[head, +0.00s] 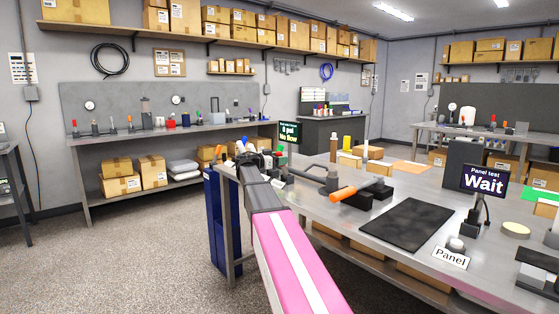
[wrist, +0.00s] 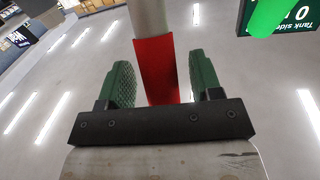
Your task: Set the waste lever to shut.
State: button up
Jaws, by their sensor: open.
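In the wrist view, a lever with a red sleeve (wrist: 157,72) on a grey rod stands between the two green pads of my gripper (wrist: 161,78). The pads are apart, with gaps on both sides of the sleeve. No label on this lever is readable, so I cannot tell if it is the waste lever. In the head view my gripper (head: 265,158) is at the bench's far left corner, and my arm hides most of the lever there. A small screen (head: 289,131) reading about psi and "No flow" stands just behind.
A green handle (wrist: 268,14) is close at the upper right of the wrist view, before a tank side display (wrist: 296,20).

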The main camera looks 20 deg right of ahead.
grip_shut()
jog(key=shift+d, duration=0.1)
jog(key=shift+w+d+r+g+y, duration=0.2)
jog(key=shift+w+d+r+y, duration=0.1)
jog(key=shift+d+y, duration=0.35)
jog(key=shift+w+d+r+g+y, duration=0.25)
jog(key=shift+d+y, duration=0.25)
jog(key=shift+y, duration=0.25)
jog(key=shift+w+d+r+n+y, duration=0.1)
jog(key=shift+w+d+n+y, duration=0.05)
jog(key=shift+d+y, duration=0.3)
jog(key=shift+w+d+r+n+y, duration=0.1)
jog(key=shift+w+d+n+y, duration=0.05)
jog(key=shift+d+y, duration=0.25)
jog(key=shift+w+d+f+n+g+y, duration=0.2)
jog(key=shift+w+d+g+y, duration=0.1)
jog(key=shift+d+y, duration=0.55)
jog(key=shift+w+d+f+n+g+y, duration=0.1)
jog(key=shift+w+d+f+g+y, duration=0.15)
jog(key=shift+d+y, duration=0.55)
jog(key=shift+w+d+f+n+g+y, duration=0.1)
jog(key=shift+w+d+f+g+y, duration=0.15)
jog(key=shift+d+y, duration=0.55)
jog(key=shift+a, duration=0.2)
